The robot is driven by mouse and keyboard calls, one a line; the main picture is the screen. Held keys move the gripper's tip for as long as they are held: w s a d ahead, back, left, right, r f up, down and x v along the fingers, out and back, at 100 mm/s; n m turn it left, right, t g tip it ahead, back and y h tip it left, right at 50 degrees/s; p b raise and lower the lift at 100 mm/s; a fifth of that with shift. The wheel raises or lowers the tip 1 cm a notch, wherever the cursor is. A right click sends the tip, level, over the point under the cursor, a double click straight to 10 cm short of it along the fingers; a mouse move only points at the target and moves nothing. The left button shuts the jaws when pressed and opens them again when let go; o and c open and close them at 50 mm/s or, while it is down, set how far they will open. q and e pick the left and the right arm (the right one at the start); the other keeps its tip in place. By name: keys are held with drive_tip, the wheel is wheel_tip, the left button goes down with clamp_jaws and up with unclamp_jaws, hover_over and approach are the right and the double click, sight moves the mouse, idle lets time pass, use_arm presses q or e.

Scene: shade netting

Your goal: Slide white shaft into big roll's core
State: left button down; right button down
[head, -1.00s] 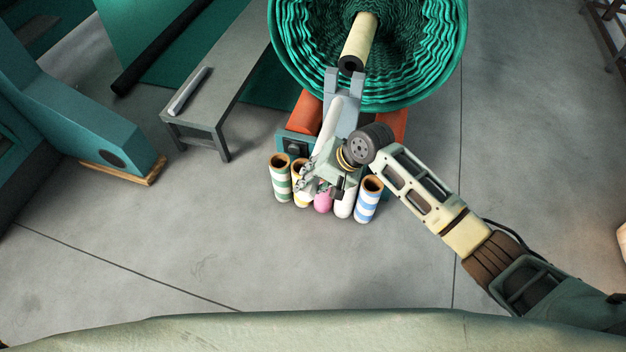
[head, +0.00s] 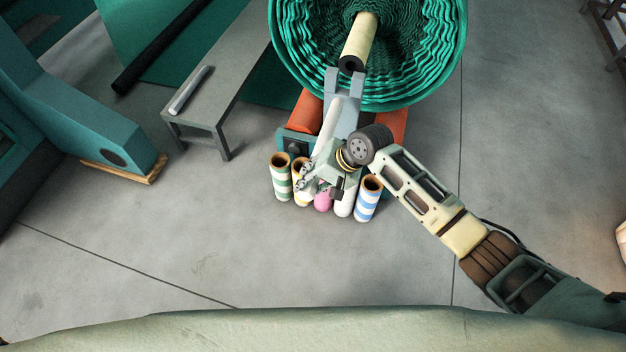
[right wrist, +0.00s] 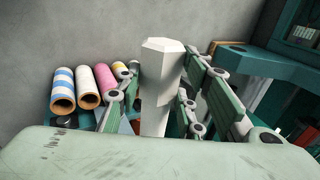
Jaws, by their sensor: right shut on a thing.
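The white shaft (head: 336,121) is in my right gripper (head: 322,174). In the head view it slants up toward the big roll. In the right wrist view the shaft (right wrist: 161,85) stands between the two fingers of the right gripper (right wrist: 155,105), with a faceted end on top. The big roll (head: 425,60) of green netting is at the top of the head view. Its cream core (head: 359,40) sticks out toward me with a dark open end. The shaft's upper end appears below that opening, apart from it; the depth between them is unclear. My left gripper is not in view.
A grey bracket (head: 331,82) and orange rollers (head: 393,125) are under the roll. Several striped and coloured tubes (head: 367,200) stand below my gripper. A grey bench (head: 215,100) with a pale rod (head: 191,90) is at left. Floor is clear in front.

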drive_tip(key=shift+w+d+r, duration=0.1)
drive_tip(key=shift+w+r, duration=0.1)
drive_tip(key=shift+w, duration=0.4)
drive_tip(key=shift+w+d+b, duration=0.1)
drive_tip(key=shift+w+b, duration=0.2)
drive_tip(key=shift+w+d+b, duration=0.25)
drive_tip(key=shift+w+b, duration=0.1)
drive_tip(key=shift+w, duration=0.45)
drive_tip(key=shift+w+d+b, duration=0.25)
drive_tip(key=shift+w+b, duration=0.1)
drive_tip(key=shift+w, duration=0.45)
drive_tip(key=shift+p, duration=0.85)
idle(0.6)
drive_tip(key=shift+w+d+b, duration=0.15)
drive_tip(key=shift+w+b, duration=0.2)
drive_tip(key=shift+w, duration=0.1)
drive_tip(key=shift+w+d, duration=0.1)
drive_tip(key=shift+w, duration=0.2)
drive_tip(key=shift+w+d+b, duration=0.3)
drive_tip(key=shift+w+b, duration=0.4)
drive_tip(key=shift+w, duration=0.15)
drive_tip(key=shift+w+d+b, duration=0.25)
drive_tip(key=shift+w+b, duration=0.45)
drive_tip(key=shift+w, duration=0.1)
drive_tip(key=shift+r+p, duration=0.1)
drive_tip(key=shift+p, duration=0.55)
idle(1.0)
